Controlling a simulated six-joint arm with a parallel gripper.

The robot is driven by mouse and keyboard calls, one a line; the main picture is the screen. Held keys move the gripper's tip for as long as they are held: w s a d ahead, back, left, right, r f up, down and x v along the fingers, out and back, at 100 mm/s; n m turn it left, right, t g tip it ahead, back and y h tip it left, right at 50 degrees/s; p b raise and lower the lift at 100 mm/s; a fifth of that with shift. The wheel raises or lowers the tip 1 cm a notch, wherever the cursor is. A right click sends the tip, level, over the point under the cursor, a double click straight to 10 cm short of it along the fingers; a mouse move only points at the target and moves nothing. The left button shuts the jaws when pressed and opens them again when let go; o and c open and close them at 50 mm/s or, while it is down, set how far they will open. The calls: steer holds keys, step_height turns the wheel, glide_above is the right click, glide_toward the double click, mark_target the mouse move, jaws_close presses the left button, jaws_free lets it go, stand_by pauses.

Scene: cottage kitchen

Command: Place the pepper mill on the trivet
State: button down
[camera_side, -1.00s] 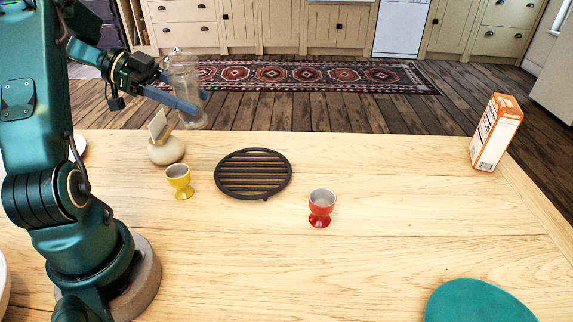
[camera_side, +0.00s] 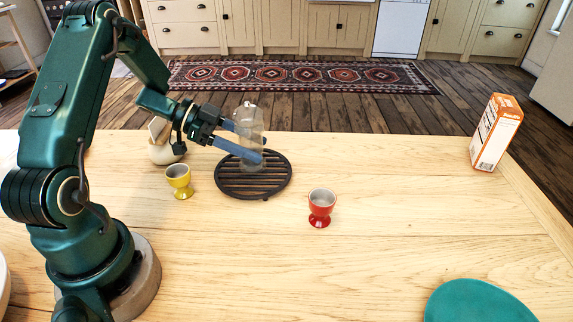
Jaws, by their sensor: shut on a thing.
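The pepper mill (camera_side: 251,118) is a clear, glass-like upright cylinder with a small knob on top. My gripper (camera_side: 248,143) has blue fingers and is shut on the mill's lower half. The trivet (camera_side: 232,186) is a round black slatted grid lying flat on the table. The mill is over the back part of the trivet, its base at or just above the slats; I cannot tell whether it touches. A finger hides part of the mill.
A yellow egg cup (camera_side: 179,181) stands left of the trivet, and a red egg cup (camera_side: 321,207) stands to its right. A pale holder (camera_side: 165,152) is behind my wrist. An orange and white box (camera_side: 496,133) and a teal plate (camera_side: 478,302) are at the right. The table's centre right is clear.

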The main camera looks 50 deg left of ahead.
steer(key=shift+f, duration=0.3)
steer(key=shift+f, duration=0.1)
steer(key=shift+c, duration=0.7)
jaws_free()
steer(key=shift+s+a+r, duration=0.1)
steer(key=shift+a+r, duration=0.15)
steer(key=v, duration=0.5)
step_height(320, 180, up, 7)
steer(key=shift+d, duration=0.25)
steer(key=shift+f, duration=0.15)
